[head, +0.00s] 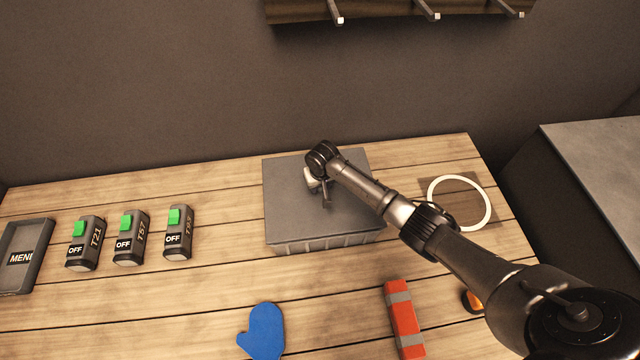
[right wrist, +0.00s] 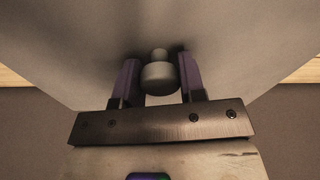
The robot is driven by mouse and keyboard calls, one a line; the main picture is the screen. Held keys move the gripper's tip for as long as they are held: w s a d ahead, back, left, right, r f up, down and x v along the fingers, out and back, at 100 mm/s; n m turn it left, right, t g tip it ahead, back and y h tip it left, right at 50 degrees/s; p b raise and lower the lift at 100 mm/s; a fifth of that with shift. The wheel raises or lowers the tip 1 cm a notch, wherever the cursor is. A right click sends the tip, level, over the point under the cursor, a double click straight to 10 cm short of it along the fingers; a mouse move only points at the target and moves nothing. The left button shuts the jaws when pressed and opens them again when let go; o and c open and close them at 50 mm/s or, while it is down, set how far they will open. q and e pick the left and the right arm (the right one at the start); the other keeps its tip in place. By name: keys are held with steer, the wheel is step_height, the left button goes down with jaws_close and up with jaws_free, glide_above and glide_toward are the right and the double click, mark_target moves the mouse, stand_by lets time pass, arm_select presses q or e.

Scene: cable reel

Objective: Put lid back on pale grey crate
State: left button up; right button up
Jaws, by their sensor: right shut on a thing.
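The grey crate (head: 325,243) stands in the middle of the wooden table, its ribbed front wall showing. A flat grey lid (head: 290,200) covers its top and looks level, with its edges about in line with the walls; I cannot tell whether it is fully seated. My right gripper (head: 322,192) is over the middle of the lid. In the right wrist view its two fingers (right wrist: 159,78) are on either side of the lid's pale round knob (right wrist: 160,77), shut on it. The lid's underside is hidden. My left gripper is not in view.
Several switch boxes with green switches (head: 131,237) and a dark tray (head: 22,256) stand at left. A blue mitt (head: 262,332), a red bar (head: 404,320) and an orange object (head: 472,300) lie in front. A white ring (head: 432,190) lies right. Hooks (head: 427,10) hang above.

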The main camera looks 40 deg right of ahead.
steer(key=shift+f, duration=0.45)
stand_by(0.5)
stand_by(0.6)
steer(key=shift+f, duration=0.35)
steer(key=o, duration=1.2)
steer(key=shift+c, duration=0.2)
steer(key=o, duration=0.5)
steer(key=shift+r+p, duration=0.1)
steer(key=shift+p, duration=0.2)
